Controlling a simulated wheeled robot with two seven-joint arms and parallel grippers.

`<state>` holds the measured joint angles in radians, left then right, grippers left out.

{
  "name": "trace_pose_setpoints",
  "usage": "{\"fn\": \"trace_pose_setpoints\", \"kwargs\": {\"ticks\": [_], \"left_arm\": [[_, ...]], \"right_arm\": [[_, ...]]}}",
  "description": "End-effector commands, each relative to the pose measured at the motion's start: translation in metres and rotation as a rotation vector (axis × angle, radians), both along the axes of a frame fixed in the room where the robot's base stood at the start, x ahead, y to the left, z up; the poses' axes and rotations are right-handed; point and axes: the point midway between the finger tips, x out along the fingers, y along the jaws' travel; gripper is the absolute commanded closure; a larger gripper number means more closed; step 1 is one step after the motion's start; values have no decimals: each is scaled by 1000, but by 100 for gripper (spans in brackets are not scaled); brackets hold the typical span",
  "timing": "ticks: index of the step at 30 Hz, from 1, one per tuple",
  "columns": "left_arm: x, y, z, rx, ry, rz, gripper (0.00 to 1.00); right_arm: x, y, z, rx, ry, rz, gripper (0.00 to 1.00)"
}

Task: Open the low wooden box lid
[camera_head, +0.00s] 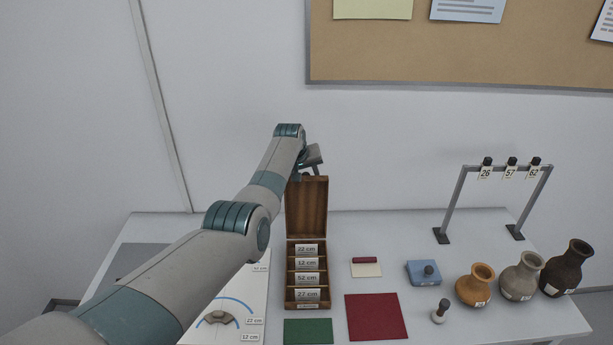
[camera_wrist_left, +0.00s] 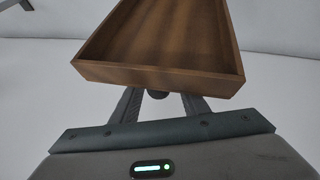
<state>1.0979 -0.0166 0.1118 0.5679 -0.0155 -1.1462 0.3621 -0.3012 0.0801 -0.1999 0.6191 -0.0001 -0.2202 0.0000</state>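The low wooden box (camera_head: 309,306) stands on the table with its lid (camera_head: 307,208) raised, standing roughly upright at the box's back edge. Its inside shows compartments with cards marked 22 cm, 12 cm, 52 cm and 27 cm. My left gripper (camera_head: 312,172) is at the lid's top edge, partly hidden by my arm. In the left wrist view the lid (camera_wrist_left: 160,76) is just beyond the left gripper (camera_wrist_left: 161,104). A dark round knob (camera_wrist_left: 158,94) shows between its fingers, with gaps visible beside it. The fingertips are hidden behind the lid's rim. My right gripper is not in view.
Right of the box lie a red mat (camera_head: 376,317), a blue block (camera_head: 423,273) and several vases (camera_head: 475,285). A tag rack (camera_head: 497,169) stands behind them. A green mat (camera_head: 308,331) lies in front, and a marked white sheet (camera_head: 252,303) lies left under my arm.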

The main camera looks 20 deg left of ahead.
Motion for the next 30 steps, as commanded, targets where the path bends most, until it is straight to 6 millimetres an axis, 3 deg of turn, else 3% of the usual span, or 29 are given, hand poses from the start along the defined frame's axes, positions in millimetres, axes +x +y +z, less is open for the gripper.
{"fn": "trace_pose_setpoints", "kwargs": {"ticks": [14,30], "left_arm": [[-3,2,13,2,-5,0,59],[-33,5,63,2,-6,0,59]], "right_arm": [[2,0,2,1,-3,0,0],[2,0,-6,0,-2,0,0]]}}
